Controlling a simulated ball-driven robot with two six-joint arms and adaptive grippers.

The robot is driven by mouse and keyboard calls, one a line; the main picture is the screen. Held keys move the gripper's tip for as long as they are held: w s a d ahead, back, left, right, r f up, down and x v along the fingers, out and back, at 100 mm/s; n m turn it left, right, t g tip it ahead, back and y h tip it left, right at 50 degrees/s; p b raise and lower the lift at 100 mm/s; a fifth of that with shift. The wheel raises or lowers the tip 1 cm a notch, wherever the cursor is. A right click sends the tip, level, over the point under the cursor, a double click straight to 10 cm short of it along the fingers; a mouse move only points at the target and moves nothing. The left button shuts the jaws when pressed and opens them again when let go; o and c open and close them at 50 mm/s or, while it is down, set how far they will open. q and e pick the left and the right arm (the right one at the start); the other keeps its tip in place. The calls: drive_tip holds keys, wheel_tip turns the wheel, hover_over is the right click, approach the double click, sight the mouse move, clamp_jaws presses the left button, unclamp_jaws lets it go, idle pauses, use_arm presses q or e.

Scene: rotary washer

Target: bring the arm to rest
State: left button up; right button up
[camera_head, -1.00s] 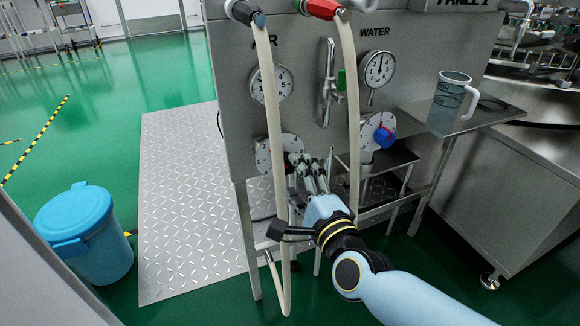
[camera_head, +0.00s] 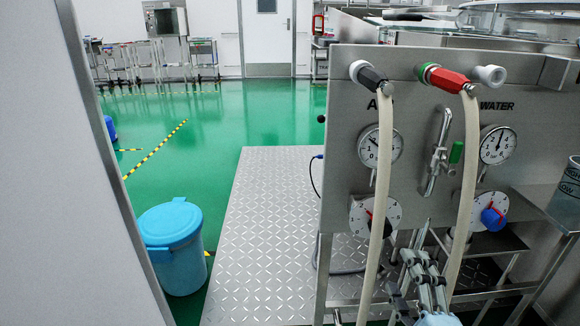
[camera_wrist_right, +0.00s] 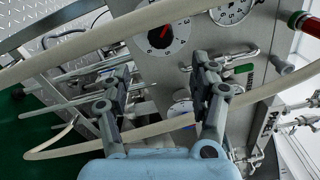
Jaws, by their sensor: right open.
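My right gripper (camera_head: 424,268) is at the bottom of the head view, in front of the steel panel (camera_head: 335,120), between two hanging beige hoses. In the right wrist view its two fingers (camera_wrist_right: 165,72) are spread apart with nothing between the pads. The left hose (camera_head: 380,180) and the right hose (camera_head: 467,185) hang from the panel's top. In the right wrist view a beige hose (camera_wrist_right: 155,130) crosses near the fingers; I cannot tell whether it touches them. Most of the right arm is below the head view's edge. My left gripper is not in view.
The panel has gauges (camera_head: 381,146), a left dial (camera_head: 360,217), a dial with a blue knob (camera_head: 493,220) and a metal handle (camera_head: 436,155). A blue bin (camera_head: 172,250) stands left of a metal floor plate (camera_head: 262,260). A mug (camera_head: 568,190) is at the right edge. Green floor is open behind.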

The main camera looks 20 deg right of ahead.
drive_tip(key=s+f+n+g+y, duration=0.2)
drive_tip(key=s+f+n+g, duration=0.25)
drive_tip(key=f, duration=0.85)
drive_tip(key=s+f+n+g+y, duration=0.25)
drive_tip(key=s+f+n, duration=0.35)
drive_tip(key=f, duration=0.6)
drive_tip(key=s+f+n+g, duration=0.3)
drive_tip(key=s+f+n, duration=0.1)
drive_tip(key=s, duration=0.5)
drive_tip(key=s+d+f+n+g, duration=0.1)
drive_tip(key=s+f+n+g, duration=0.2)
drive_tip(key=s, duration=0.6)
drive_tip(key=s+d+f+n+g+h+p, duration=0.1)
drive_tip(key=s+f+n+g, duration=0.3)
drive_tip(key=s, duration=0.6)
wheel_tip(320, 180, down, 3)
drive_tip(key=shift+d+r+n, duration=0.1)
drive_tip(key=shift+d+n, duration=0.15)
drive_tip(key=shift+n, duration=1)
drive_tip(key=shift+w, duration=0.1)
